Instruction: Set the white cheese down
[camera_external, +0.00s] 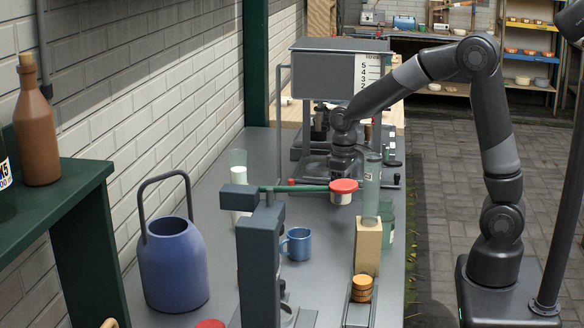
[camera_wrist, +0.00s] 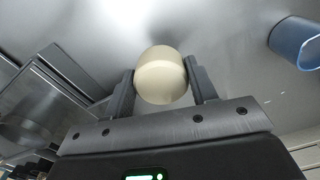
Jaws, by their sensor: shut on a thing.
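The white cheese (camera_wrist: 160,78), a cream-white rounded piece, is between the two fingers of my gripper (camera_wrist: 160,68) in the wrist view. The fingers are shut on its left and right sides. Grey bench surface lies beyond it; I cannot tell whether the cheese touches it. In the external view my gripper (camera_external: 343,172) points down over the bench, its fingertips largely hidden behind a red disc. A cream piece (camera_external: 342,198) shows just below the disc; it looks like the held cheese, but I cannot tell for sure.
The red disc (camera_external: 343,186) ends a green bar from a grey stand (camera_external: 260,255). A blue mug (camera_external: 298,243) stands nearby and shows in the wrist view (camera_wrist: 298,42). A clear tube (camera_external: 371,185) and tan block (camera_external: 367,247) are right. A blue can (camera_external: 173,265) is left.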

